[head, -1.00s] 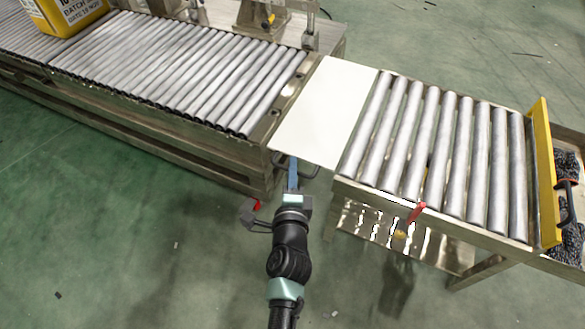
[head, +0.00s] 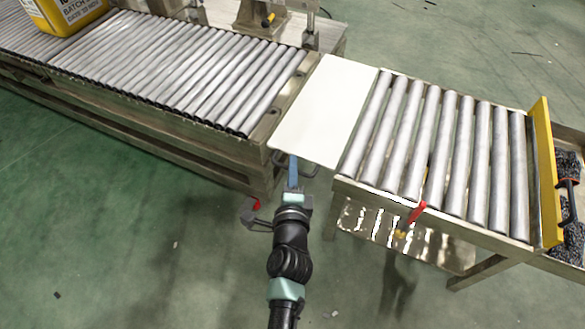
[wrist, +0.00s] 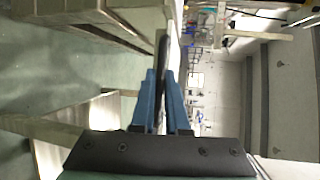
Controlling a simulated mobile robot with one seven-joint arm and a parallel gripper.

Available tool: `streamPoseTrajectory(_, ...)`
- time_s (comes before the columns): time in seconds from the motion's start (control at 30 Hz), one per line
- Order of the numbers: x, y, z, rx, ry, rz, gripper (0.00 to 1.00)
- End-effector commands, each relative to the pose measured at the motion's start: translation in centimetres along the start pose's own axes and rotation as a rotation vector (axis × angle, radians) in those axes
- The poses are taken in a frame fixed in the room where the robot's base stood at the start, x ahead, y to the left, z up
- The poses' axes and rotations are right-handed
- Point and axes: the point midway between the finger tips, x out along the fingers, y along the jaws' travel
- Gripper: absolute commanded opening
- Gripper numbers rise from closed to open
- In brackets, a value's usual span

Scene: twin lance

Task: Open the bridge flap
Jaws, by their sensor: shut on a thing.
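The bridge flap (head: 325,110) is a white plate between the long roller conveyor on the left and the short roller table on the right. It looks about level, spanning the gap. A dark loop handle (head: 311,171) sits under its near edge. My gripper (head: 293,160) reaches up to this handle from the near side. In the wrist view, the blue fingers (wrist: 164,100) are closed around the dark handle bar (wrist: 162,58). The flap's edge partly hides the fingertips in the head view.
The long conveyor (head: 180,70) carries a yellow canister (head: 68,15) at its far left. The roller table (head: 440,150) has a red lever (head: 416,212) on its near side and a yellow end stop (head: 545,170). Open green floor (head: 130,240) lies on the near side.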

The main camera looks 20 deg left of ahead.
Motion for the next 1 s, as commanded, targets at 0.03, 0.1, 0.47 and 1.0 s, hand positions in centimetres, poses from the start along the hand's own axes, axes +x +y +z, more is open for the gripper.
streamPoseTrajectory(0.03, 0.0, 0.2, 0.0, 0.03, -0.006, -0.013, 0.0)
streamPoseTrajectory(0.1, -0.1, -0.1, 0.0, 0.07, -0.015, -0.032, 0.0)
streamPoseTrajectory(0.47, -0.3, -1.4, 0.0, 0.15, -0.034, -0.062, 0.0)
streamPoseTrajectory(1.0, -0.3, -1.5, 0.1, 0.146, -0.035, -0.065, 0.42)
